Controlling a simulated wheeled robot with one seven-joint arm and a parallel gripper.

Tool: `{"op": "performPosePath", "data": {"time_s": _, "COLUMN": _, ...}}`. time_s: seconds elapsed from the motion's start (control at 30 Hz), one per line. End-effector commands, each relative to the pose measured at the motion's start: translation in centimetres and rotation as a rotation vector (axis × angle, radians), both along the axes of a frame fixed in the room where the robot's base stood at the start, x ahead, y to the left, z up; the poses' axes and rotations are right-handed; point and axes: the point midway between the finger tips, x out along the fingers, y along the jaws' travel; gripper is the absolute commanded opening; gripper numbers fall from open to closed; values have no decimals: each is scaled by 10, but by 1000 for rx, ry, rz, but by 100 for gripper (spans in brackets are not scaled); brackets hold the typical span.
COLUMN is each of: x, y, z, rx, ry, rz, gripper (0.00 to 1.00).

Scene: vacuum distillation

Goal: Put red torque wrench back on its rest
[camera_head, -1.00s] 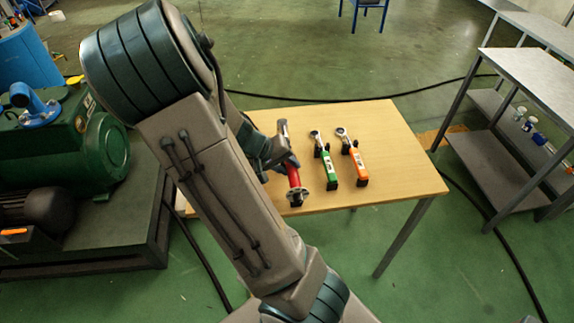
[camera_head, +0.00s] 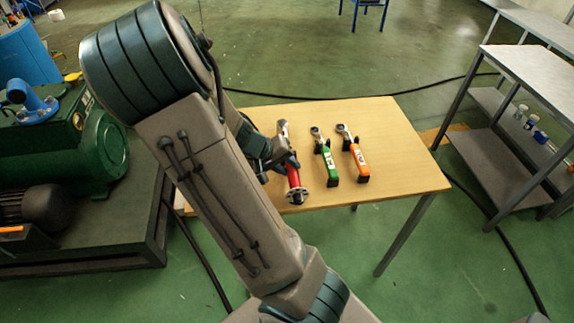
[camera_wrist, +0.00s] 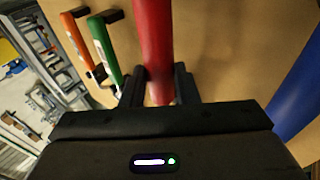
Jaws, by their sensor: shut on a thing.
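The red torque wrench (camera_head: 293,178) is over the left part of the wooden table, with its handle end toward the front edge. My gripper (camera_head: 287,163) is shut on it. In the wrist view the red shaft (camera_wrist: 153,45) runs between the two fingers of my gripper (camera_wrist: 159,88). My arm hides part of the wrench and the table around it. I cannot tell whether the wrench touches a rest beneath it. A green torque wrench (camera_head: 328,160) and an orange torque wrench (camera_head: 356,158) lie to its right on small black rests.
The wooden table (camera_head: 392,128) is clear on its right side. A grey metal shelf table (camera_head: 535,75) stands to the right. A green machine (camera_head: 60,150) is at the left. A black cable (camera_head: 430,86) runs on the floor behind the table.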

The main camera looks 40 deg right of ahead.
Motion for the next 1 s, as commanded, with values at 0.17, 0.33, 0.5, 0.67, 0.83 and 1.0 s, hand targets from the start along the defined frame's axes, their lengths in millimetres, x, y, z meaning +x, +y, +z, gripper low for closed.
{"op": "performPosePath", "data": {"time_s": 0.17, "x": 0, "y": 0, "z": -5, "rx": -1, "ry": -1, "rz": 0, "gripper": 0}}
{"op": "performPosePath", "data": {"time_s": 0.33, "x": 0, "y": 0, "z": -9, "rx": -1, "ry": -1, "rz": 0, "gripper": 0}}
{"op": "performPosePath", "data": {"time_s": 0.5, "x": 0, "y": 0, "z": -8, "rx": -1, "ry": -1, "rz": 0, "gripper": 53}}
{"op": "performPosePath", "data": {"time_s": 0.67, "x": 0, "y": 0, "z": -9, "rx": 1, "ry": 1, "rz": 0, "gripper": 53}}
{"op": "performPosePath", "data": {"time_s": 0.83, "x": 2, "y": 4, "z": -3, "rx": 1, "ry": -2, "rz": 1, "gripper": 53}}
{"op": "performPosePath", "data": {"time_s": 1.0, "x": 8, "y": 20, "z": 20, "rx": 2, "ry": -6, "rz": 5, "gripper": 53}}
